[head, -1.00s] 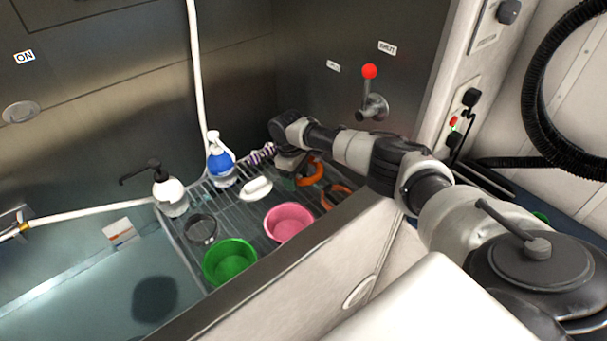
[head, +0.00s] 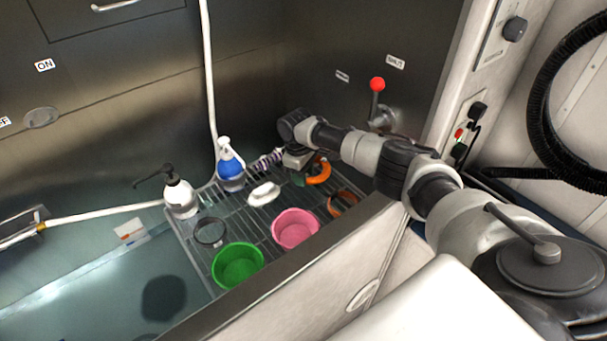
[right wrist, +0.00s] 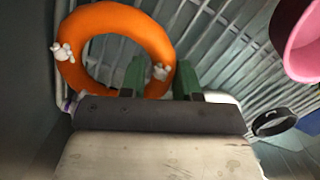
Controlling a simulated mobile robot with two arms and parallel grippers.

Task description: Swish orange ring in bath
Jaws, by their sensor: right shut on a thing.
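The orange ring (head: 321,173) is at the far right end of the wire rack in the head view. It also shows large in the right wrist view (right wrist: 98,20), with small white shapes on it. My right gripper (head: 302,176) is shut on the right part of the ring; its green fingers (right wrist: 160,80) stand on either side of it in the right wrist view. The ring looks slightly above the rack, though the gap is hard to judge. The bath (head: 95,295) with water lies at the lower left. My left gripper is not in view.
The wire rack (head: 262,222) holds a green bowl (head: 238,266), a pink bowl (head: 295,229), a dark collar (head: 210,232), a brown-orange collar (head: 342,204), a white object (head: 263,194) and a blue bottle (head: 230,165). A white pump bottle (head: 180,195) stands at its left. Open water lies left of it.

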